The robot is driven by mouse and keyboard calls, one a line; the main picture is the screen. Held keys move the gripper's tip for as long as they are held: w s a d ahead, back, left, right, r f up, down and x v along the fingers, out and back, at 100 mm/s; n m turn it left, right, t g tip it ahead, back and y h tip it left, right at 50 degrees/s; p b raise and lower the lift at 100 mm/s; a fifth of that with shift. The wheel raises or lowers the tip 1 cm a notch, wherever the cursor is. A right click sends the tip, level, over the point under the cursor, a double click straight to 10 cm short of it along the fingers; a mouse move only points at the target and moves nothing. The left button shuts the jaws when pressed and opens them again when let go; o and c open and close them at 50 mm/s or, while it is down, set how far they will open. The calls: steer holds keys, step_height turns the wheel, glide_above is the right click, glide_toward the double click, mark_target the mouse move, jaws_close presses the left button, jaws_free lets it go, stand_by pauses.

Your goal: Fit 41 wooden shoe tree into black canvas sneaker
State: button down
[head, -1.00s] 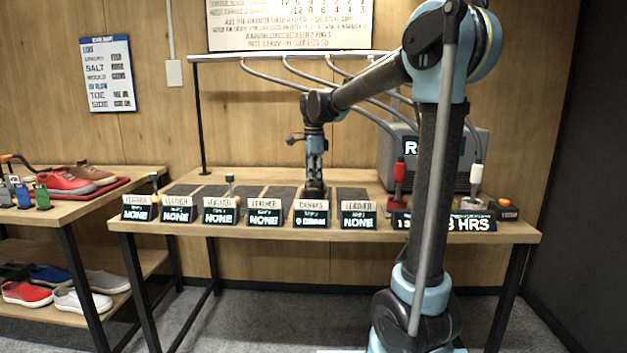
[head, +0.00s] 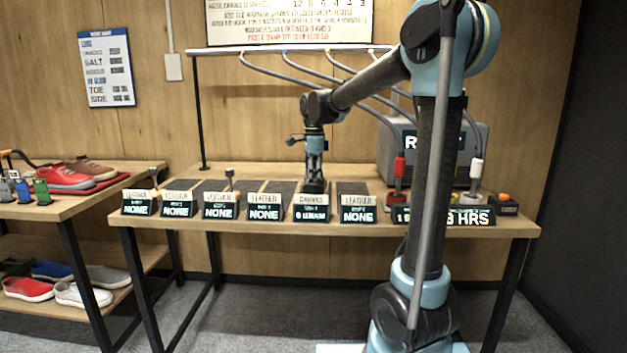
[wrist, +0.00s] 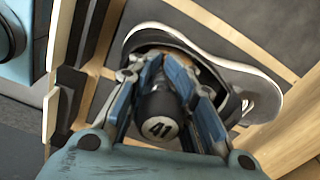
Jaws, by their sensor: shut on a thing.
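In the wrist view, my gripper (wrist: 165,78) is shut on the dark round knob of the shoe tree (wrist: 160,118), which is marked 41. The black canvas sneaker (wrist: 252,88) with its white sole lies just beyond and around the fingers. The tree's front end is at the shoe's opening; my fingers hide how deep it sits. In the head view, my gripper (head: 314,165) points straight down over the bay with the "CANVAS" sign (head: 311,207). The sneaker there is a small dark shape under the gripper.
The bench (head: 270,228) has a row of dark bays with signs along its front edge. A red-handled stand (head: 399,175), a white-handled stand (head: 476,172) and a grey machine stand at the right. A side table (head: 90,200) at the left holds red and brown shoes.

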steer(key=shift+f, duration=0.3)
steer(key=c, duration=1.3)
jaws_free()
step_height(320, 180, up, 12)
steer(key=shift+d, duration=0.1)
